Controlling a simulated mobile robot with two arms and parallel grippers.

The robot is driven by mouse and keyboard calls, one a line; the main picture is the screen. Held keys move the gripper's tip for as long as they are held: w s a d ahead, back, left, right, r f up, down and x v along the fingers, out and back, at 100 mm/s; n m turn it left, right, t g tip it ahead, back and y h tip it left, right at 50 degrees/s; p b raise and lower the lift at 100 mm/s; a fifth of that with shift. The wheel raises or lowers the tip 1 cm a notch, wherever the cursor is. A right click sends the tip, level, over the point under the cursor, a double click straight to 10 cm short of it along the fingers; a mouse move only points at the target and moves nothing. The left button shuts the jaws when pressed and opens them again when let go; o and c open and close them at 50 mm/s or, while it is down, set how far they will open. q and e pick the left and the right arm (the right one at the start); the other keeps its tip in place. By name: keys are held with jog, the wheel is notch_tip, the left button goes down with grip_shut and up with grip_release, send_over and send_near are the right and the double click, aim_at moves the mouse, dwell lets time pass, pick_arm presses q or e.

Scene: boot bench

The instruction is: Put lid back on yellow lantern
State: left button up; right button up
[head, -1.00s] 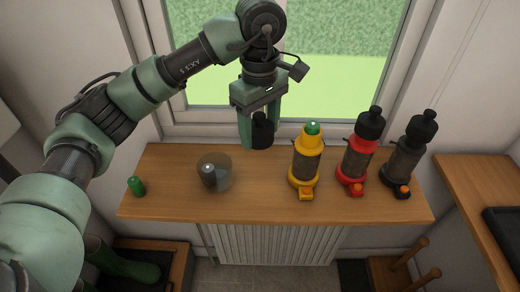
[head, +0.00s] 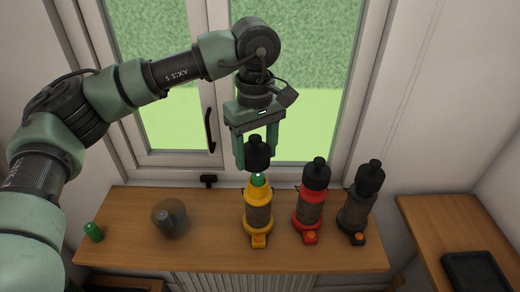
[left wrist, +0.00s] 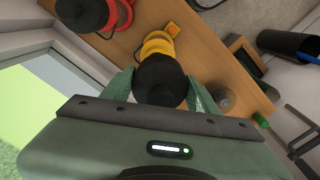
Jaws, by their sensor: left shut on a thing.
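The yellow lantern (head: 258,217) stands upright on the wooden bench top, with a green piece (head: 258,180) showing at its open top. My left gripper (head: 257,150) is shut on a black lid (head: 257,154) and holds it just above the lantern's top. In the head view the lid looks nearly in line with the lantern; whether they touch I cannot tell. In the left wrist view the lid (left wrist: 160,82) sits between the fingers and hides much of the yellow lantern (left wrist: 158,44) behind it. My right gripper is not in view.
A red lantern (head: 311,198) and a black lantern (head: 357,208), both with black lids, stand to the right. A clear rounded glass (head: 169,219) and a green cylinder (head: 93,232) are to the left on the bench top (head: 130,245). The window is behind.

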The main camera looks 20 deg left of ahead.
aim_at(258, 176)
pick_arm(q)
jog(key=shift+f+b, duration=0.35)
jog(key=shift+f, duration=0.55)
jog(key=f+b, duration=0.1)
jog(key=f, duration=0.1)
jog(key=shift+w+d+f+b, duration=0.2)
jog(key=shift+d+f+b, duration=0.15)
jog(key=shift+d+f, duration=0.05)
jog(key=shift+s+a+f+b, duration=0.1)
jog(key=shift+a+f+b, duration=0.05)
jog(key=shift+f+b, duration=0.3)
jog(key=shift+f, duration=0.1)
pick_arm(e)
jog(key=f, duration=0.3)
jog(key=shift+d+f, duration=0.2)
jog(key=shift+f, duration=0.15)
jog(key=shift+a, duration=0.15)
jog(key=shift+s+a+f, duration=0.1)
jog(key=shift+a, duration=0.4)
